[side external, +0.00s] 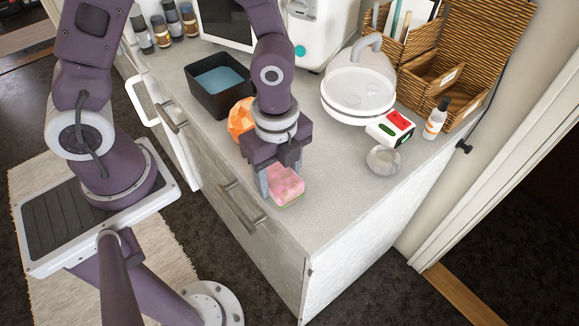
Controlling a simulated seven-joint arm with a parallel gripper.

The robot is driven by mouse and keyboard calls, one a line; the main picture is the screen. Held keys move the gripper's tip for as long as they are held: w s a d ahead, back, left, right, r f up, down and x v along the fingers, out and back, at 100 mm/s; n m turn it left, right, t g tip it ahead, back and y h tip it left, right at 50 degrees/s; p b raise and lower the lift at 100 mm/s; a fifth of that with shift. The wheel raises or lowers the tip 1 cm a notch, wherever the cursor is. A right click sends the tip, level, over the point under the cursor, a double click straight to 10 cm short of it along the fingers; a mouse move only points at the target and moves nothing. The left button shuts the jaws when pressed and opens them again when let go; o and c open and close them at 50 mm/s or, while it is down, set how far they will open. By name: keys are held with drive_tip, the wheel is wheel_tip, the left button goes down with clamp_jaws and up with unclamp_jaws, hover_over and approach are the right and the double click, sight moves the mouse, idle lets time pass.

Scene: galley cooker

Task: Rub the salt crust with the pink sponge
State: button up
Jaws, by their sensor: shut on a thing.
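The pink sponge (287,187) has a pink top and a thin green layer along its lower edge. It is at the front left of the grey counter. My gripper (280,178) points down and is shut on the sponge, with a grey finger at its left side. The other finger is partly hidden behind the sponge. I cannot tell whether the sponge touches the counter. I cannot make out a salt crust; the counter under and behind the gripper is hidden.
Behind my gripper are an orange faceted object (240,119) and a black bin with blue inside (218,80). To the right are a round white basin (357,92), a red-and-white box (391,128), a clear bowl (384,160) and a small bottle (436,119). The front right counter is clear.

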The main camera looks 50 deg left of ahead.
drive_tip(key=shift+s+r, duration=0.1)
drive_tip(key=shift+s, duration=0.6)
drive_tip(key=shift+r, duration=4.05)
